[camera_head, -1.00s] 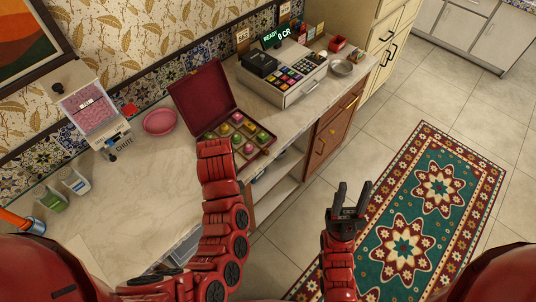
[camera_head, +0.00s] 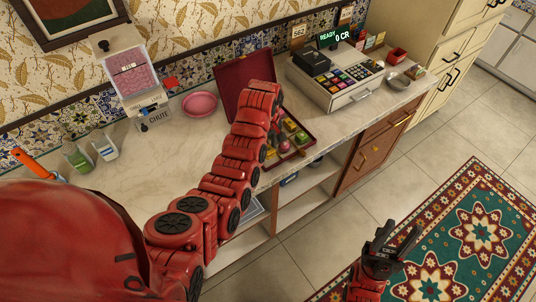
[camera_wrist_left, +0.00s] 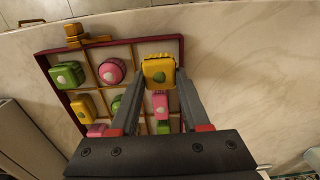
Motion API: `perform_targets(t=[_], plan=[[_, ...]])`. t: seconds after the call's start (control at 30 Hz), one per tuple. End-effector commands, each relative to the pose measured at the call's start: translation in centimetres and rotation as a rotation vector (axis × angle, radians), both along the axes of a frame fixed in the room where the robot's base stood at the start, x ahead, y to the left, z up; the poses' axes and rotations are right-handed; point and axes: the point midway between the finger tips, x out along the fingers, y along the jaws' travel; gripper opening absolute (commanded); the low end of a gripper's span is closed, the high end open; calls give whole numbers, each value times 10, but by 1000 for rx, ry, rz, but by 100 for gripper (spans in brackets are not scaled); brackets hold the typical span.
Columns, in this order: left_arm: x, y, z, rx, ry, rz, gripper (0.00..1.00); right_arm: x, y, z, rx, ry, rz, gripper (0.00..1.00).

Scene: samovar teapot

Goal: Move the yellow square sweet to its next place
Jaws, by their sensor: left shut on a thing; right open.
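The yellow square sweet (camera_wrist_left: 158,71) is between the fingertips of my left gripper (camera_wrist_left: 160,78) in the left wrist view, which is shut on it. It shows over the top right compartment of the open box (camera_wrist_left: 61,50); I cannot tell how far it is above the floor of that compartment. Other compartments hold green, pink and yellow sweets. The fingers hide part of the box. In the head view my left arm covers much of the box, and the gripper is mostly hidden. My right gripper (camera_head: 393,243) is open and empty, away from the counter.
The dark red box lid (camera_head: 243,82) stands up behind the box. A pink bowl (camera_head: 199,104) and a candy dispenser (camera_head: 135,80) are to the left. The cash register (camera_head: 335,77) stands to the right. The counter between dispenser and front edge is mostly clear.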

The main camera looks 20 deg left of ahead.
Motion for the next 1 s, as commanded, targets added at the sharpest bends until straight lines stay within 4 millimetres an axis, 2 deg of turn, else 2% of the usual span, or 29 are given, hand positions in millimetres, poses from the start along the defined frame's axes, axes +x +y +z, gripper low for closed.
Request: perform_targets(t=[0.27, 0.3, 0.4, 0.6, 1.0], plan=[[9, 3, 0, 0, 1, 2, 0, 0, 0, 2, 0, 1, 0, 45], [10, 4, -1, 0, 3, 2, 0, 0, 0, 7, 0, 1, 0, 45], [8, 3, -13, -1, 8, 2, 0, 0, 0, 18, 0, 1, 0, 45], [10, 3, -30, -1, -1, 3, 0, 0, 0, 25, 0, 1, 0, 45], [9, 3, -38, -1, 1, 2, 0, 0, 0, 23, 0, 1, 0, 45]])
